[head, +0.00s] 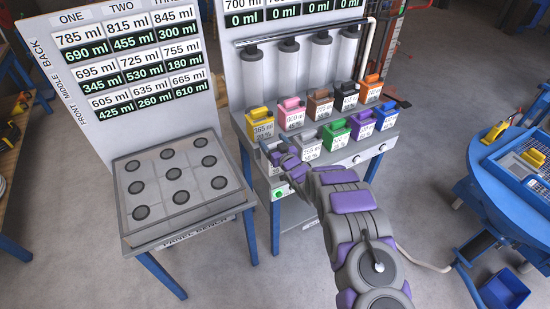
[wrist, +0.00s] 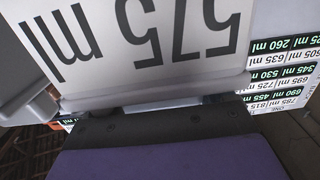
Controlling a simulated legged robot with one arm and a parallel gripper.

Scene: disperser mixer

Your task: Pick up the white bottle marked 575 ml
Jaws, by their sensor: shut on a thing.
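The white bottle marked 575 ml (wrist: 105,82) fills the upper part of the wrist view, its label upside down. My gripper (wrist: 165,108) is shut on it; the finger contact itself is mostly hidden there. In the head view my gripper (head: 284,157) is at the left end of the front row of bottles on the dispenser shelf. It covers most of the bottle there, so I cannot tell whether the bottle is lifted off the shelf.
A yellow bottle (head: 261,123) stands just behind my gripper, and a pale bottle (head: 310,147) stands just right of it. More coloured bottles fill the shelf. A mixer stand (head: 180,225) with round pads is at left; a blue round table (head: 490,180) is at right.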

